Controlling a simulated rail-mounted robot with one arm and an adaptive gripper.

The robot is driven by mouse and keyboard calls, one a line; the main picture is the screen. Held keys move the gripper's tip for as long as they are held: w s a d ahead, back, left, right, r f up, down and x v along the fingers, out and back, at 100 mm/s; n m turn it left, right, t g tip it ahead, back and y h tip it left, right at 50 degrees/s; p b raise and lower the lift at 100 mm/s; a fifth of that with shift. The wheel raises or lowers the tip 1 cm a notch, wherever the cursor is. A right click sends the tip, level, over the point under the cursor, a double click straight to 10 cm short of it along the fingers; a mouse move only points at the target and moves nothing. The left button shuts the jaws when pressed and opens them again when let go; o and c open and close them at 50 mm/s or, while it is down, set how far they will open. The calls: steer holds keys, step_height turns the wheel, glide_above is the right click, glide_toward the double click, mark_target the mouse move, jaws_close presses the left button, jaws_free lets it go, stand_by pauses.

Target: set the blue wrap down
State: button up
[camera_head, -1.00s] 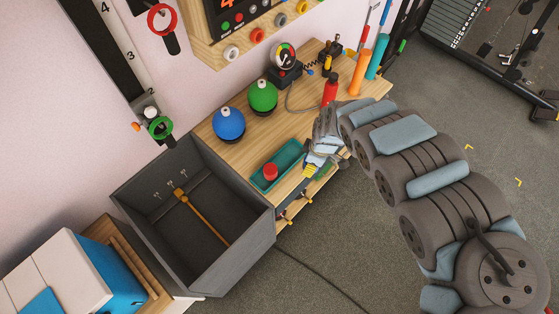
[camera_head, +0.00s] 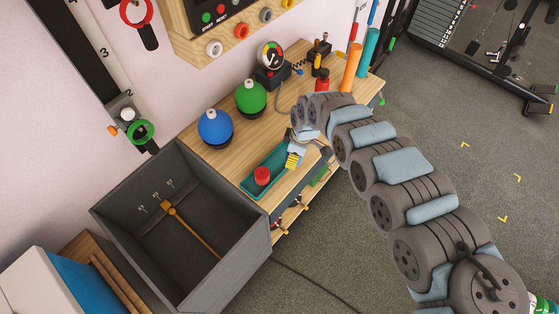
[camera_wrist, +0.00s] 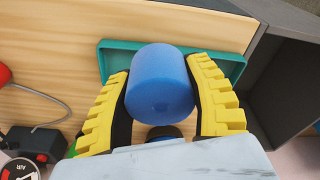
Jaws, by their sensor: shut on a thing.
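My gripper (camera_wrist: 160,72) is shut on the blue wrap (camera_wrist: 160,92), a short blue cylinder between the two yellow ribbed fingers in the wrist view. Behind the wrap in that view is the teal tray (camera_wrist: 112,58), partly covered by it. In the head view my gripper (camera_head: 293,160) is beside the right part of the teal tray (camera_head: 250,190), above the wooden bench. A red cylinder (camera_head: 262,176) stands in the tray's near left part. The wrap cannot be made out in the head view. Whether it touches the tray is unclear.
A dark grey bin (camera_head: 262,250) stands left of the tray. Blue (camera_head: 215,127) and green (camera_head: 251,97) balls are behind. A gauge (camera_head: 270,55), red bottle (camera_head: 322,80) and orange cylinder (camera_head: 352,67) stand farther along the bench (camera_head: 228,160).

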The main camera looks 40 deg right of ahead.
steer(key=shift+w+a+f, duration=0.1)
steer(key=shift+w+f, duration=0.1)
steer(key=shift+w, duration=0.2)
steer(key=shift+w+f, duration=0.1)
steer(key=shift+w, duration=0.25)
steer(key=shift+w+f, duration=0.4)
steer(key=shift+w, duration=0.25)
glide_above(279, 161)
steer(key=shift+s+f+b, duration=0.15)
steer(key=shift+f+b, duration=0.25)
steer(key=shift+f, duration=3.95)
steer(key=shift+b, duration=0.3)
